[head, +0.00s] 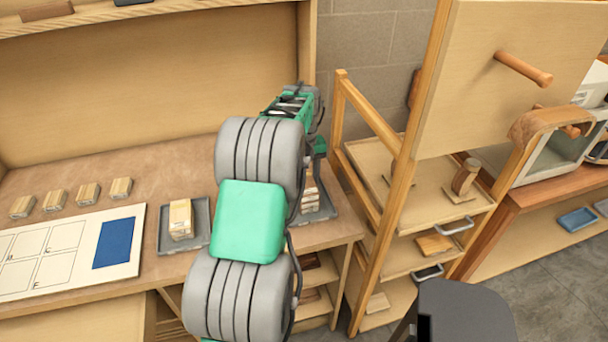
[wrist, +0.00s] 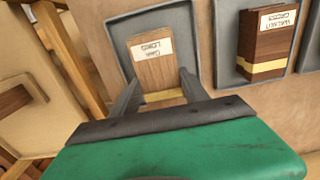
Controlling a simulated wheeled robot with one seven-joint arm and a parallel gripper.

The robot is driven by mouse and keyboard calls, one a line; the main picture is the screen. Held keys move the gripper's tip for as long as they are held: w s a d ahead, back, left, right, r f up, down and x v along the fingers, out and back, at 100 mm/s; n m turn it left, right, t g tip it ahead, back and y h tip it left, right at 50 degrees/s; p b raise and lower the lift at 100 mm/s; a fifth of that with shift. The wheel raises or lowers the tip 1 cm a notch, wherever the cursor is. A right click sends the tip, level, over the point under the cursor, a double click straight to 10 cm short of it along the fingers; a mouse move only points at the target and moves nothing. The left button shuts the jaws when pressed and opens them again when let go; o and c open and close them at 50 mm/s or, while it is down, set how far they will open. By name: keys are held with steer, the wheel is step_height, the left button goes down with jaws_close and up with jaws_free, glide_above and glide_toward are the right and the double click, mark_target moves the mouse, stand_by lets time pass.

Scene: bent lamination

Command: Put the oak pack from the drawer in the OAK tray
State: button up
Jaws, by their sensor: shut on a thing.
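My gripper (wrist: 160,88) is shut on a light brown wooden pack (wrist: 155,68) with a white label and a yellow band. The label is upside down in the wrist view and seems to read OAK. The pack is within the outline of a grey tray (wrist: 178,22); I cannot tell whether it touches the tray floor. In the head view, my arm hides much of this tray (head: 328,212) and the pack. The tray's own name is not readable.
Several small blocks (head: 88,192) and a marked board (head: 70,255) lie left. A wooden rack (head: 365,110) stands close right.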

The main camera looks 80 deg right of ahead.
mark_target(304, 180)
steer(key=o, duration=1.4)
step_height(304, 180, up, 11)
steer(key=b, duration=0.1)
steer(key=w+a+r+n, duration=0.1)
steer(key=w+a+r, duration=0.1)
steer(key=w+a, duration=0.35)
steer(key=w+a+r+n, duration=0.1)
steer(key=w+a+n, duration=0.15)
steer(key=w, duration=0.65)
steer(key=w+a+n+t+h, duration=0.1)
steer(key=w+a, duration=0.5)
steer(key=a, duration=0.3)
steer(key=w+a+n, duration=0.2)
steer(key=w+a, duration=0.3)
steer(key=a, duration=0.4)
steer(key=s+a+f+n+t, duration=0.1)
steer(key=a+f, duration=0.1)
steer(key=a, duration=0.7)
steer(key=a+f+n+t, duration=0.1)
steer(key=a+f+n, duration=0.1)
steer(key=a, duration=0.7)
steer(key=s+a+f+n+y, duration=0.1)
steer(key=a+f+n, duration=0.1)
steer(key=a, duration=0.7)
steer(key=shift+s+a+f+n+t, duration=0.25)
steer(key=shift+s+a+f+t, duration=0.05)
steer(key=shift+a+t, duration=0.1)
